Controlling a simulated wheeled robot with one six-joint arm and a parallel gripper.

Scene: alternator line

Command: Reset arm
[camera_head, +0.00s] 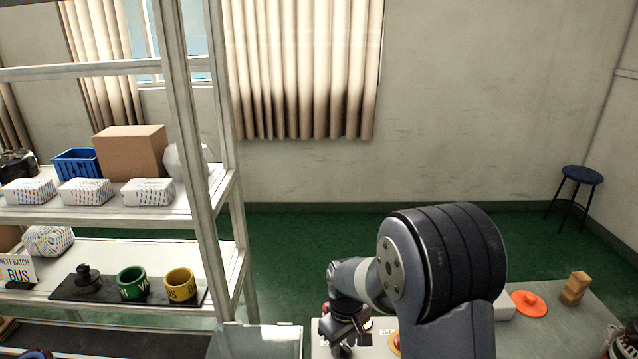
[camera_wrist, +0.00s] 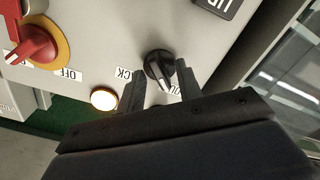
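In the wrist view my gripper (camera_wrist: 162,85) has its two dark fingers apart, with a visible gap between them. A black rotary knob (camera_wrist: 158,66) on a grey panel (camera_wrist: 110,30) lies at the gap, near the fingertips. I cannot tell whether either finger touches it. The fingers partly cover the labels beside the knob. In the head view my arm reaches down over the panel area, and my gripper (camera_head: 345,333) is small and partly hidden there.
A red switch on a yellow disc (camera_wrist: 55,45) and a lit white button (camera_wrist: 103,98) are left of the knob. A shelf rack (camera_head: 212,150) with boxes and rings stands left. An orange disc (camera_head: 530,304) and wooden block (camera_head: 574,288) sit right. Green floor (camera_head: 300,235) lies behind.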

